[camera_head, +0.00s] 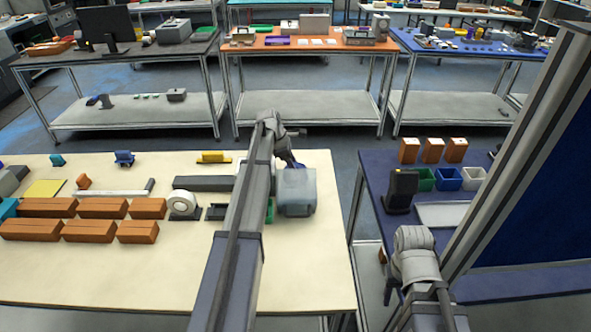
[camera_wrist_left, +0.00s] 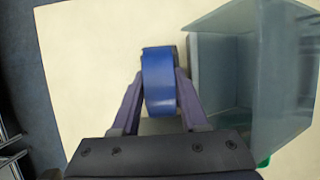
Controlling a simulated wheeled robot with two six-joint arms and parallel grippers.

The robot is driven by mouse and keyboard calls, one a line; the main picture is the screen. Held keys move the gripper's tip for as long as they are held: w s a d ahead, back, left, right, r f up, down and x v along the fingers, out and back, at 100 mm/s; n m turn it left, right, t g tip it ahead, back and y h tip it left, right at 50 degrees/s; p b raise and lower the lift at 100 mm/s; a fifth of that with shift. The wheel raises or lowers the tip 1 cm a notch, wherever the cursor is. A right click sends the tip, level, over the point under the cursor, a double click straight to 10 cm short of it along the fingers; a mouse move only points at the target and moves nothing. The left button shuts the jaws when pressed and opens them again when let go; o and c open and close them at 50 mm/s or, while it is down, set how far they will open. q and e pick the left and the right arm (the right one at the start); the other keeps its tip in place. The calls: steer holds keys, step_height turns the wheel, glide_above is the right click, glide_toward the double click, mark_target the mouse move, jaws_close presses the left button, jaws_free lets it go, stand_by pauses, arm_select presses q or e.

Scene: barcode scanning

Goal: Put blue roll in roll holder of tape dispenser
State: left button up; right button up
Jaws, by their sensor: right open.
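The blue roll (camera_wrist_left: 158,82) is upright between the two fingers of my left gripper (camera_wrist_left: 160,95) in the left wrist view, with both fingers against its sides. A white roll (camera_head: 184,202) stands on a dark base. My right gripper (camera_head: 389,290) is low between the tables, small and partly hidden.
The grey bin (camera_head: 298,192) also fills the right of the left wrist view (camera_wrist_left: 285,80), close beside the roll. Several orange boxes (camera_head: 100,208) lie on the left. The cream table's (camera_head: 300,260) front right is clear. A dark scanner-like device (camera_head: 400,188) stands on the blue table.

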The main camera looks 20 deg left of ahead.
arm_select(q)
steer(key=o, duration=0.4)
steer(key=shift+o, duration=0.2)
steer(key=shift+r, duration=0.1)
steer(key=p+v, duration=0.7)
steer(key=shift+a+r, duration=0.1)
steer(key=shift+r, duration=0.25)
